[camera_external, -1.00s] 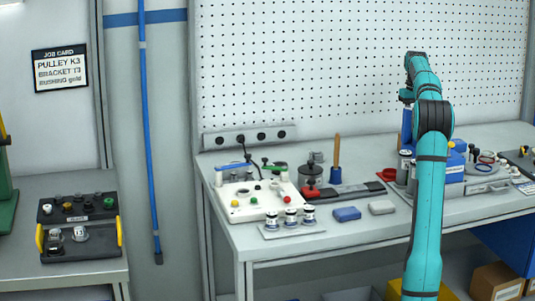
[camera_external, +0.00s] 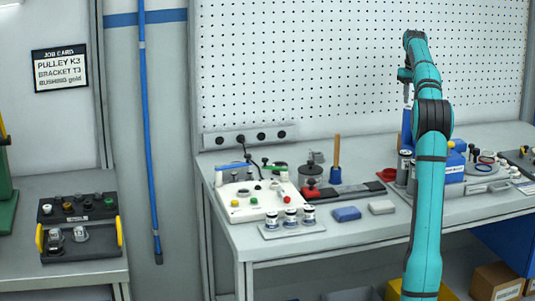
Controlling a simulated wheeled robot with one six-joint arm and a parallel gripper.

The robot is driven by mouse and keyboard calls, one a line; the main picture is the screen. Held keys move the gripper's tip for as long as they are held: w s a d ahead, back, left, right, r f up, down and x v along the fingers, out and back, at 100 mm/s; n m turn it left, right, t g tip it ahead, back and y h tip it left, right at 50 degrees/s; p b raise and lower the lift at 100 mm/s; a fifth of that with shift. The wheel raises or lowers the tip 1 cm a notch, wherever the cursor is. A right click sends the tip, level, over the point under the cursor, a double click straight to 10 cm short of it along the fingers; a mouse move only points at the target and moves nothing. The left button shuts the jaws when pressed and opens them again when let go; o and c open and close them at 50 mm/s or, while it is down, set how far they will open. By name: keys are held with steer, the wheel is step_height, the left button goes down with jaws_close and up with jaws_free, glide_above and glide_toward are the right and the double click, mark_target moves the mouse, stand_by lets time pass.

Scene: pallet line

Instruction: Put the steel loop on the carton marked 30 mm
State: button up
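My gripper (camera_external: 406,94) hangs below the wrist of my teal arm, above the back right of the workbench, near an upright blue object. Its fingers are too small to tell open from shut, and I cannot see anything held. A tray (camera_external: 482,188) at the right of the bench holds small rings, one red and one blue (camera_external: 487,163); a steel loop cannot be made out for sure. A blue box (camera_external: 455,168) with a white label stands beside my arm. Brown cartons (camera_external: 492,283) show at the lower right; no 30 mm marking is readable.
A white panel with knobs (camera_external: 247,204), several small jars (camera_external: 290,218), a blue block (camera_external: 346,214) and a grey block (camera_external: 381,208) lie on the bench's left half. A wooden-handled tool (camera_external: 336,155) stands upright. The bench's front strip is clear.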

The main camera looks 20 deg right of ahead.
steer(key=s+a+r+t+h, duration=0.1)
steer(key=s+a+r+t, duration=0.3)
steer(key=s+a, duration=0.55)
steer(key=s+a+r+t+h, duration=0.1)
steer(key=s+a+r+t, duration=0.35)
steer(key=s+a, duration=0.5)
steer(key=s+a+f+t+y, duration=0.1)
steer(key=s+a+f+t, duration=0.2)
steer(key=s+a, duration=0.3)
steer(key=s+a+f+t+y, duration=0.1)
steer(key=s+a+f+t, duration=0.2)
steer(key=s, duration=1.2)
steer(key=a+t, duration=0.2)
steer(key=a, duration=0.1)
steer(key=shift+a+f, duration=0.3)
steer(key=shift+a, duration=0.05)
steer(key=shift+s, duration=0.1)
